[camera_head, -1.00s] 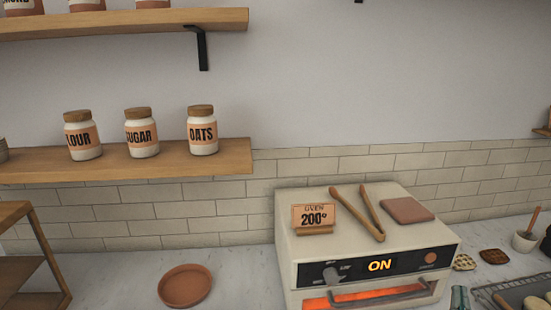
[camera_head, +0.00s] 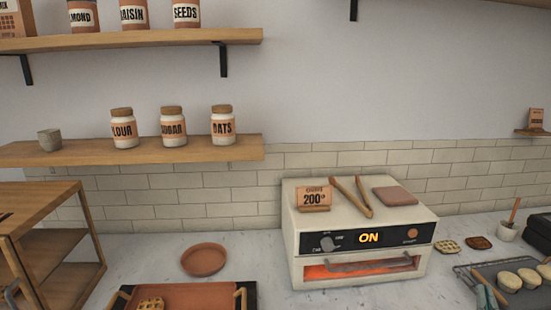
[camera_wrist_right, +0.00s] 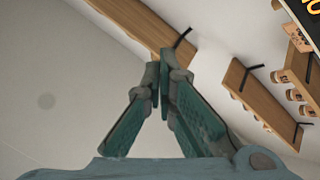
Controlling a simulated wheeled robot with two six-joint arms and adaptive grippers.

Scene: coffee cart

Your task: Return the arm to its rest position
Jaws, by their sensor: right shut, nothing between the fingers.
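My right gripper (camera_wrist_right: 160,68) shows in the right wrist view with its two teal fingers closed together at the tips and nothing between them. Behind it are a pale wall and tilted wooden shelves. In the head view, only a small teal part of my right gripper (camera_head: 485,298) shows at the bottom right edge, in front of the tray with buns (camera_head: 473,281). Most of the right arm is out of the picture.
A wooden rack (camera_head: 35,200) stands far left. Counter between dish and oven is clear.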

